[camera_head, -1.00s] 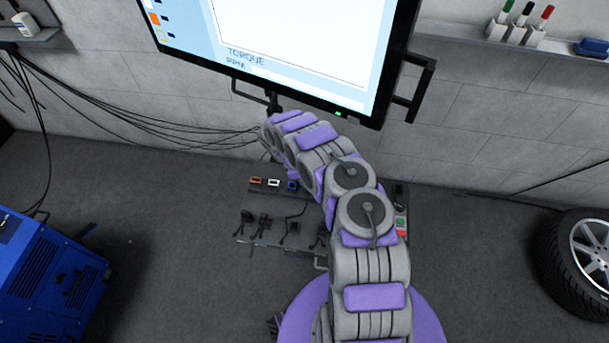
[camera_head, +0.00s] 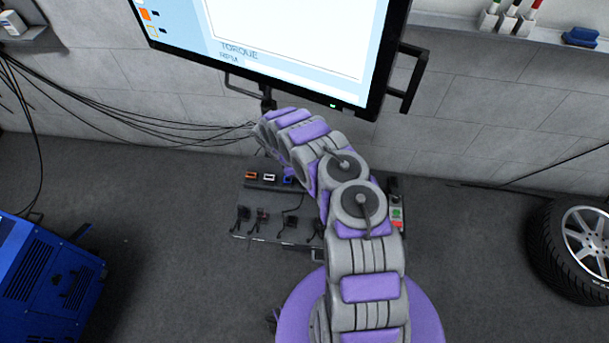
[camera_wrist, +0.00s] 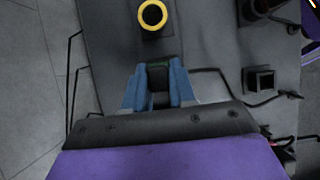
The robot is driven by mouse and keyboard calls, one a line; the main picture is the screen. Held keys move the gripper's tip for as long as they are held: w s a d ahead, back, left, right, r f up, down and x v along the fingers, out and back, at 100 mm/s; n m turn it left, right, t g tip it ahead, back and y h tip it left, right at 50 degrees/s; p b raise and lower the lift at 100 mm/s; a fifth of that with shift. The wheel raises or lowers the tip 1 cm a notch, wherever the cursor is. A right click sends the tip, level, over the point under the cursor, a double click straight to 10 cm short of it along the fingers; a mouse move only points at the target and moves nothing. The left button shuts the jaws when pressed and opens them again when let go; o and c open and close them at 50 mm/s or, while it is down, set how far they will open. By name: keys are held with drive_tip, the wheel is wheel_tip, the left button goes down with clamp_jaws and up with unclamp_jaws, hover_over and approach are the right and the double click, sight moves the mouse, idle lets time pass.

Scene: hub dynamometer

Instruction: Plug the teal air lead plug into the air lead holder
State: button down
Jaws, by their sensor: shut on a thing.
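Most of the plug is hidden by the fingers. A yellow ring around a dark opening (camera_wrist: 152,15) lies straight ahead of the fingers, apart from the plug. A black square socket (camera_wrist: 260,80) stands to the right on the grey panel. I cannot tell for sure which of these is the air lead holder. In the head view my gripper is hidden behind my arm.
The grey bench (camera_head: 268,232) bears several black fittings and orange, white and blue sockets along its back. A large monitor (camera_head: 300,45) hangs above it. A blue machine (camera_head: 45,270) stands left and a wheel (camera_head: 575,250) right. Thin dark cables cross the panel in the wrist view.

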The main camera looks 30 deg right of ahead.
drive_tip(key=shift+w+r, duration=0.15)
drive_tip(key=shift+r, duration=0.05)
drive_tip(key=shift+a+r+p, duration=0.1)
drive_tip(key=shift+r+p, duration=1)
drive_tip(key=shift+r, duration=0.85)
drive_tip(key=s+a+p, duration=0.3)
drive_tip(key=s+a, duration=0.8)
drive_tip(key=shift+a, duration=0.35)
idle(1.4)
drive_tip(key=shift+f, duration=0.1)
drive_tip(key=shift+f+b, duration=1.25)
drive_tip(key=shift+f, duration=0.65)
drive_tip(key=shift+f, duration=0.15)
drive_tip(key=shift+f+b, duration=0.35)
drive_tip(key=shift+b, duration=0.05)
drive_tip(key=shift+f+b, duration=0.7)
drive_tip(key=shift+f, duration=0.25)
